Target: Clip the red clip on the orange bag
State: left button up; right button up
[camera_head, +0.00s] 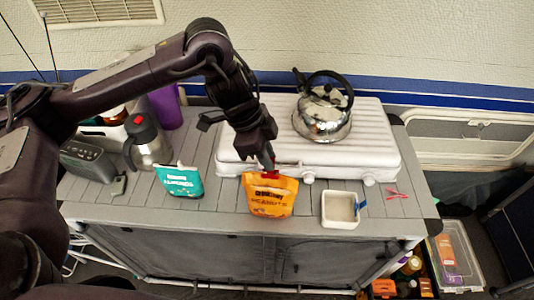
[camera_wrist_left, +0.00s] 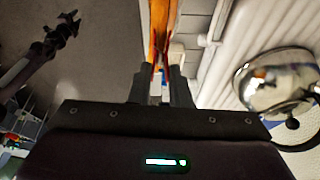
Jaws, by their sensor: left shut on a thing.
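The orange bag (camera_head: 270,195) stands upright near the table's front edge, left of the white container. My left gripper (camera_head: 268,163) points down at the bag's top edge. It is shut on the red clip (camera_head: 264,175), which shows as a small red patch at the bag's top, mostly hidden by the fingers. I cannot tell whether the clip's jaws close around the bag. In the left wrist view, the orange bag (camera_wrist_left: 160,32) shows as a narrow strip just beyond the fingers of the left gripper (camera_wrist_left: 160,75).
A teal bag (camera_head: 179,181) stands to the left. A white container (camera_head: 340,222) with a blue clip (camera_head: 362,208) and a pinkish-red item (camera_head: 397,193) are to the right. A white case (camera_head: 235,155) bearing a kettle (camera_head: 322,122) lies behind. A flask (camera_head: 147,140) stands at left.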

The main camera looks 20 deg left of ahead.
pick_arm(q)
jog(key=shift+w+f, duration=0.1)
jog(key=shift+f, duration=0.6)
dwell(0.6)
jog(key=o, duration=0.7)
jog(key=shift+r, duration=0.1)
notch_tip(320, 180, up, 7)
jog(key=p, duration=0.7)
dwell(0.5)
dwell(0.5)
